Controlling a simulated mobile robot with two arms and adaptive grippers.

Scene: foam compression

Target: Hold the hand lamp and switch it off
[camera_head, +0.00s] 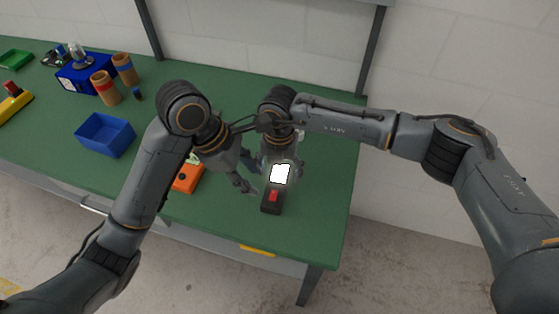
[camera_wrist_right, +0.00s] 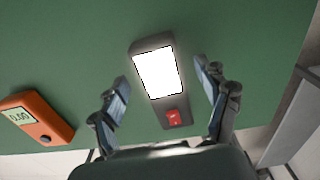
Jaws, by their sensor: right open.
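The hand lamp (camera_head: 272,203) lies on the green table near its front right part, a dark body with a bright white lit panel and a red switch (camera_head: 273,195). In the right wrist view the lit lamp (camera_wrist_right: 158,74) and its red switch (camera_wrist_right: 174,118) show between the spread fingers. My right gripper (camera_wrist_right: 166,92) is open above the lamp, with a finger on each side and a gap to it. My left gripper (camera_head: 251,190) is just left of the lamp, apart from it as far as I can tell; its finger opening is unclear.
An orange meter (camera_head: 187,178) with a display sits left of the lamp, partly behind my left arm; it also shows in the right wrist view (camera_wrist_right: 38,120). A blue bin (camera_head: 105,134), cardboard tubes (camera_head: 105,88) and a blue box (camera_head: 85,75) stand further left. The table's right edge is close.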

